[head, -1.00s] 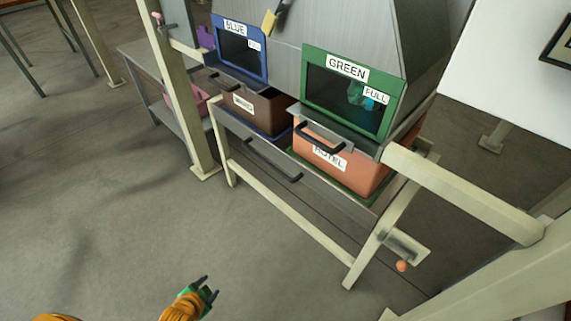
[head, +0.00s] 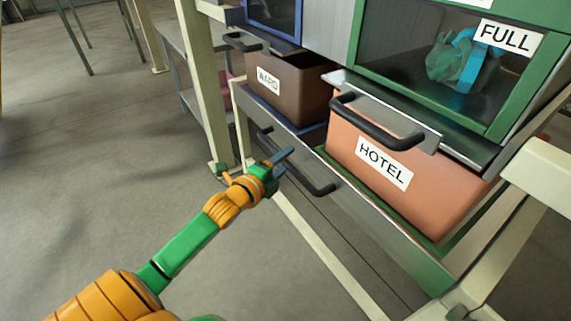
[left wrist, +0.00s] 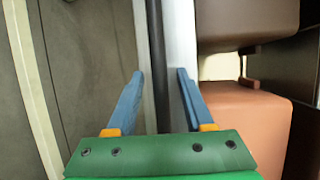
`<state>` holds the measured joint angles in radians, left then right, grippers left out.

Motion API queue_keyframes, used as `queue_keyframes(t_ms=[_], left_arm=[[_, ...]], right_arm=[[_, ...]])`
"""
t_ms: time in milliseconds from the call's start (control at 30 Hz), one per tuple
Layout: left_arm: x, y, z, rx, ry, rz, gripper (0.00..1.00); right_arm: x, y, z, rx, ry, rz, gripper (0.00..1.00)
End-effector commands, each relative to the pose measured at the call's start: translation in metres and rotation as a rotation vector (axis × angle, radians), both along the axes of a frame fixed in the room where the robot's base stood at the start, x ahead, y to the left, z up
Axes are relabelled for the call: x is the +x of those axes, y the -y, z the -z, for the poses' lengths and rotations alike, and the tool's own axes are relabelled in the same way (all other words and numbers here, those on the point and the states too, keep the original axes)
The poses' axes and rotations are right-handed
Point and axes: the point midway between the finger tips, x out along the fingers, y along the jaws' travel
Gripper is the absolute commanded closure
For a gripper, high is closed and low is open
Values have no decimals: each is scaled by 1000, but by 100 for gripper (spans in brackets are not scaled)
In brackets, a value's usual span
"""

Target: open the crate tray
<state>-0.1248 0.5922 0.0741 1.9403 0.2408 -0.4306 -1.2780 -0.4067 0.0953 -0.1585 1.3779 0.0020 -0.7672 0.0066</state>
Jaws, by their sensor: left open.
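The crate tray (head: 375,225) is a long grey drawer low in the frame, with a black bar handle (head: 318,185) on its front. A brown crate labelled WARD (head: 295,85) and an orange crate labelled HOTEL (head: 410,170) stand on it. My left gripper (head: 282,162) is open at the handle, near its middle in the head view. In the left wrist view the dark handle bar (left wrist: 158,60) runs between the two blue fingers (left wrist: 160,80), with a gap on each side. My right gripper is not in view.
Above the orange crate is a green-framed window (head: 400,65) marked FULL, with a black-handled grey drawer (head: 415,130) below it. A pale post (head: 205,80) stands left of the tray. The floor (head: 90,170) in front is clear.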

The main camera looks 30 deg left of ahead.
Motion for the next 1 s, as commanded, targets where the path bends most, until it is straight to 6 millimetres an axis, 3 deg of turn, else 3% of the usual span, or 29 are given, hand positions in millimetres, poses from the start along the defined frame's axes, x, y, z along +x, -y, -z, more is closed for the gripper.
queue_keyframes(t_ms=[267, 467, 1000], left_arm=[[2, 0, 0, 0, -1, -1, 48], [2, 0, 1, -1, -1, 0, 99], [2, 0, 1, -1, -1, -1, 100]], right_arm=[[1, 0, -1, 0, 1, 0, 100], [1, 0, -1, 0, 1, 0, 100], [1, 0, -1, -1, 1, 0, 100]])
